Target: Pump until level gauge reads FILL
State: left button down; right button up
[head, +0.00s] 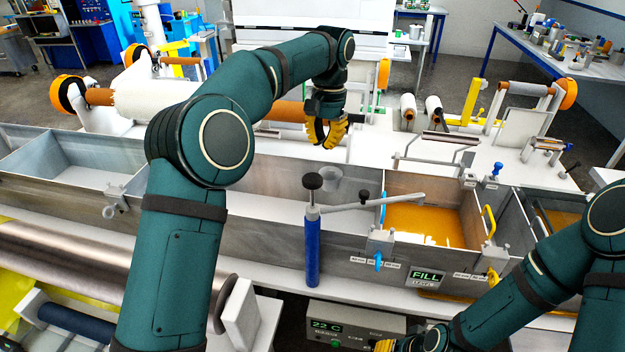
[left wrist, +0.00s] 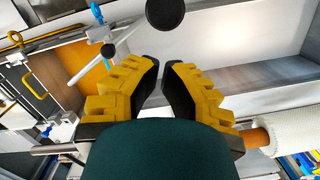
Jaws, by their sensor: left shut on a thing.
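The level gauge (head: 427,277) on the bath's front shows FILL in green above LEVEL. The resin bath (head: 432,222) holds orange liquid. The blue pump (head: 312,250) stands upright before the trough, with a black knob (head: 312,181) on top and a grey spout (head: 385,201) reaching over the bath. My left gripper (head: 327,132) is above and behind the knob, apart from it. In the left wrist view, its fingers (left wrist: 160,67) are drawn together with a narrow gap; what they hold cannot be made out. The knob (left wrist: 165,13) lies beyond the fingertips. My right gripper (head: 384,345) barely shows at the bottom edge.
An empty trough compartment (head: 85,172) lies left. Yellow handle (head: 489,222) and blue tap (head: 378,262) stick out around the bath. A control box (head: 355,325) reading 22 C sits below. Rollers (head: 100,250) fill the lower left. A white roll (head: 150,100) lies behind the trough.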

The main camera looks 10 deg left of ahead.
pick_arm(q)
jog(key=shift+r, duration=0.9)
jog(key=shift+f, duration=0.1)
dwell(2.2)
